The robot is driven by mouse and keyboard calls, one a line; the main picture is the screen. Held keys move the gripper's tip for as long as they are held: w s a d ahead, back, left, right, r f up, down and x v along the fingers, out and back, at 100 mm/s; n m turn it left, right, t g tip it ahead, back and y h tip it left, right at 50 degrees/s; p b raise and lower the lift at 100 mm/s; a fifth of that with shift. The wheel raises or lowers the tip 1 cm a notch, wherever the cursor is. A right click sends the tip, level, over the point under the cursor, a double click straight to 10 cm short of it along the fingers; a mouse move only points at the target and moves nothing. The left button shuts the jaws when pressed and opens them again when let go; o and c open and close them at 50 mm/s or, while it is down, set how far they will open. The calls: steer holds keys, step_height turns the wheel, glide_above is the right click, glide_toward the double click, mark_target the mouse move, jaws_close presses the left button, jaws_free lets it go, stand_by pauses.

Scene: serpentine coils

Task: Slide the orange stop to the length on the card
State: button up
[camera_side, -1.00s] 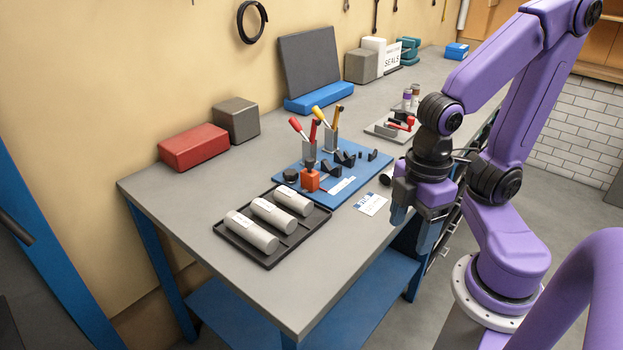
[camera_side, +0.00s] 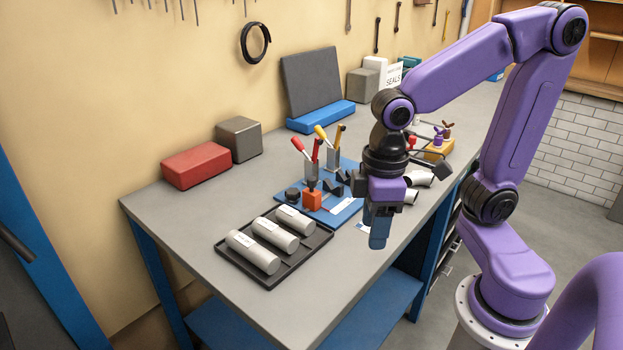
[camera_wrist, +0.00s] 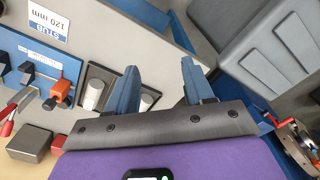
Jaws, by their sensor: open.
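The card (camera_wrist: 48,24) lies on the bench beyond the board and reads "120 mm STUB", upside down. In the side view the card is mostly hidden behind my gripper (camera_side: 379,238). My gripper is open and empty, fingers down, above the bench's front edge, right of the stop and apart from it.
A black tray (camera_side: 276,276) with three grey cylinders stands left of the board. Red-handled and yellow-handled tools (camera_side: 320,150) stand upright behind the stop. The bench's near left corner is clear.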

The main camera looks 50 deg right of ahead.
steer(key=w+r+m, duration=0.3)
steer(key=w+m, duration=0.3)
steer(key=w, duration=0.4)
step_height(320, 180, up, 5)
steer(key=m, duration=1.3)
glide_above(312, 179)
step_height(312, 179, down, 17)
steer(key=shift+w+r, duration=0.1)
steer(key=shift+r, duration=0.05)
